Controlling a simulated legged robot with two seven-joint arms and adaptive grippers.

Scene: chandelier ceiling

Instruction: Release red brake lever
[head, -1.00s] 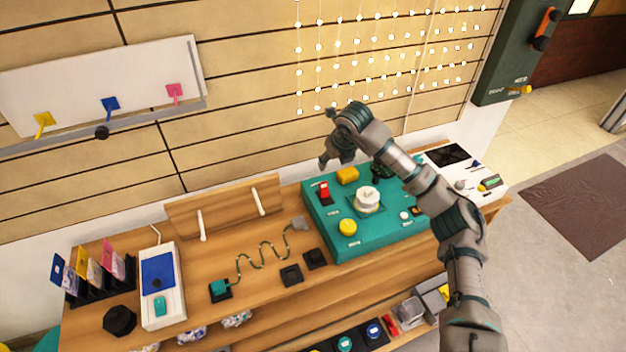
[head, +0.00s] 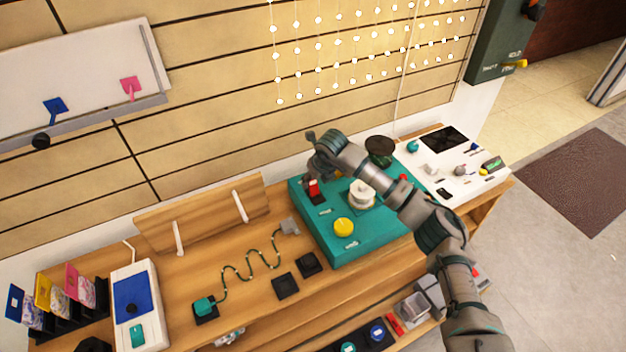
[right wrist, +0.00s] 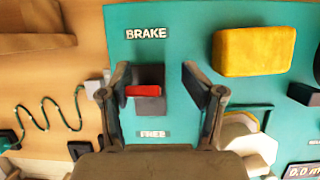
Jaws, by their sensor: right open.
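The red brake lever (head: 313,188) stands in a dark slot plate near the left back corner of the teal panel (head: 325,235). In the right wrist view the red lever (right wrist: 143,91) shows between a BRAKE label (right wrist: 146,34) above and a FREE label (right wrist: 153,134) below. My right gripper (head: 314,172) is right at the lever in the head view. In the right wrist view my right gripper (right wrist: 158,80) is open, one finger on each side of the slot plate. The lever lies closer to the left finger; I cannot tell whether they touch. My left gripper is not in view.
A yellow block (right wrist: 256,52) sits right of the gripper on the panel. A white round part (head: 362,194) and a yellow knob (head: 344,227) are also on it. A green wavy wire (head: 250,264) lies left on the wooden table. A slatted wall rises behind.

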